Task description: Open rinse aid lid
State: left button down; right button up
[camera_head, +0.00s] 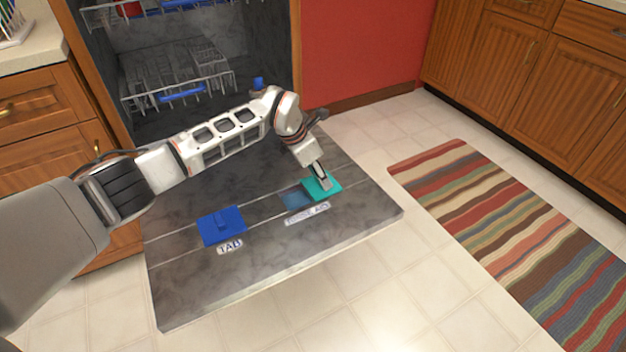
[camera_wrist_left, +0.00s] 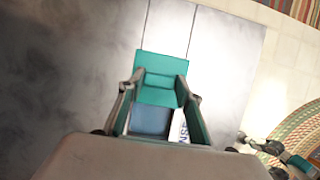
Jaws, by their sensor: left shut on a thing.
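The open dishwasher door (camera_head: 185,280) lies flat. The teal rinse aid lid (camera_head: 333,187) stands to the right of a blue-grey recess (camera_head: 295,198), which is uncovered. In the left wrist view the teal lid (camera_wrist_left: 160,65) and the recess (camera_wrist_left: 151,121) also show. My left gripper (camera_head: 324,184) comes down from above and is shut on the lid; its fingers (camera_wrist_left: 161,93) sit on both sides of the lid's raised part. The rinse aid label (camera_head: 307,214) is partly legible in front.
A blue tab lid (camera_head: 221,226) covers the compartment to the left on the door. The dishwasher's lower rack (camera_head: 180,82) stands inside behind my arm. A striped rug (camera_head: 500,220) and clear floor lie to the right.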

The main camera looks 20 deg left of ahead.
pick_arm(q)
jog(key=shift+w, duration=0.1)
jog(key=c, duration=1.4)
grip_release()
jog(key=shift+r, duration=0.1)
jog(key=v, duration=1.1)
jog(key=shift+r, duration=0.4)
